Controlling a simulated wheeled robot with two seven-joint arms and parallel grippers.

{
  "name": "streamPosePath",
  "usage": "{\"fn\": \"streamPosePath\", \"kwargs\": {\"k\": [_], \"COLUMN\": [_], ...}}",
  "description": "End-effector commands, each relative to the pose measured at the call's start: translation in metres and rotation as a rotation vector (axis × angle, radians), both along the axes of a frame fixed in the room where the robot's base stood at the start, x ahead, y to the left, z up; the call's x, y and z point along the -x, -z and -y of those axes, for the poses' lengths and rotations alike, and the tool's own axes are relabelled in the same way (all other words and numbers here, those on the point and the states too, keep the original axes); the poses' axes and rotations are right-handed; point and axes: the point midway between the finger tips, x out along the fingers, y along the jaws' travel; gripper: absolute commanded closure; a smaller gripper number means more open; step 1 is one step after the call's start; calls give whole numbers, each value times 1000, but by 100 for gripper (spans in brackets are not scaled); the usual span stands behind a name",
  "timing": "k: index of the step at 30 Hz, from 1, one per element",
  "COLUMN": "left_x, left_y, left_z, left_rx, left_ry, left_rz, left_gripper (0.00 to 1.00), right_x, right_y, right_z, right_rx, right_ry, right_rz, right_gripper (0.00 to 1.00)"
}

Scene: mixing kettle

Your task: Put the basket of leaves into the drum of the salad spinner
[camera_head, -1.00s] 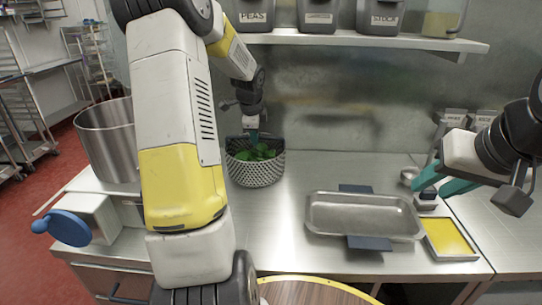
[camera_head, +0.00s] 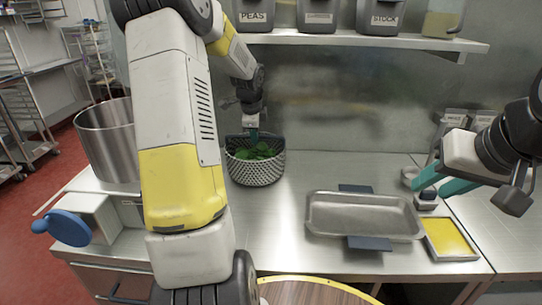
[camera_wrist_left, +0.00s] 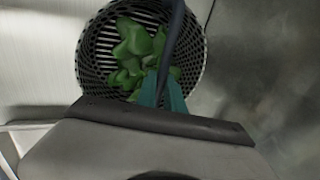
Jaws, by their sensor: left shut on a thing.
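The basket (camera_head: 256,171) is a grey perforated bowl with green leaves (camera_head: 256,151) inside, at the back of the steel counter. My left gripper (camera_head: 254,136) reaches down to it from above and is shut on its handle. In the left wrist view the teal fingers (camera_wrist_left: 164,92) close on the dark handle (camera_wrist_left: 176,35), with the basket's perforated wall (camera_wrist_left: 95,55) around the leaves. The salad spinner appears to be the tall steel drum (camera_head: 108,140) at the left, partly hidden behind my left arm. My right gripper (camera_head: 436,186) is open and empty over the right counter.
A steel tray (camera_head: 315,226) lies on dark pads at the middle right. A yellow-topped pan (camera_head: 450,238) and small containers stand right of it. A blue knob (camera_head: 69,228) sticks out at the left. A shelf (camera_head: 370,42) with labelled bins hangs above.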

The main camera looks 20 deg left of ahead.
Motion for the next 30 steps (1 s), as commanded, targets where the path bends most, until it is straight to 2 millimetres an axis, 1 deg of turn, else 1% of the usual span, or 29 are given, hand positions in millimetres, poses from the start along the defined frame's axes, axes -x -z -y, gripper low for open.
{"fn": "streamPosePath", "kwargs": {"k": [1, 9, 15, 30], "left_x": [-1, -1, -1, 0], "left_y": [-6, -33, -46, -48], "left_z": [-1, 0, 0, 0], "left_rx": [-1, -1, -1, -1], "left_ry": [-1, -1, 0, 0], "left_rz": [6, 5, 4, 2], "left_gripper": [100, 100, 100, 100], "right_x": [0, 0, 0, 0], "right_y": [0, 0, 0, 0], "right_z": [0, 0, 0, 0], "right_rx": [0, 0, 0, 0], "right_ry": [0, 0, 0, 0], "right_rz": [0, 0, 0, 0], "right_gripper": [64, 64, 64, 64]}}
